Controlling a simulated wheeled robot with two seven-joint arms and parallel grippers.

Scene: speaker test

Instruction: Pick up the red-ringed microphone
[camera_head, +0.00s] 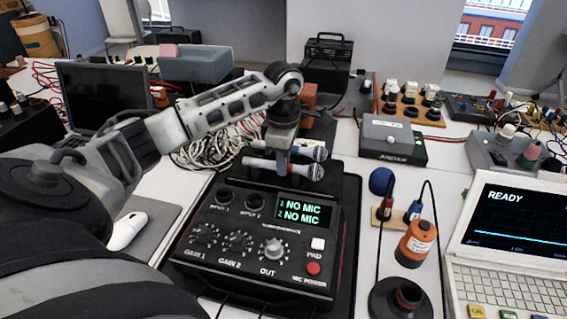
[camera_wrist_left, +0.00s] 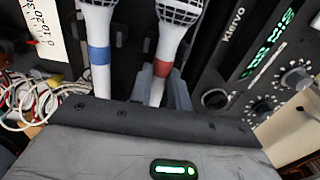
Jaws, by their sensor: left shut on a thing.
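The red-ringed microphone (camera_wrist_left: 164,60) is white with a dark mesh head and a red band. My left gripper (camera_wrist_left: 158,88) is shut on its handle, with grey fingers on both sides. The blue-ringed microphone (camera_wrist_left: 97,50) lies beside it, to the left in the wrist view. In the head view my left gripper (camera_head: 281,160) reaches down behind the mixer, over the two microphones. The nearer microphone (camera_head: 312,171) lies closest to the mixer and the other microphone (camera_head: 318,153) just behind it. The ring colours are too small to tell there. My right gripper is not in view.
The black mixer (camera_head: 235,217) reads "NO MIC" on both lines. Cables (camera_head: 205,150) lie behind it. A grey box (camera_head: 392,140), an orange canister (camera_head: 415,245) and a laptop reading "READY" (camera_head: 515,215) stand to the right. A dark laptop (camera_head: 100,95) stands at left.

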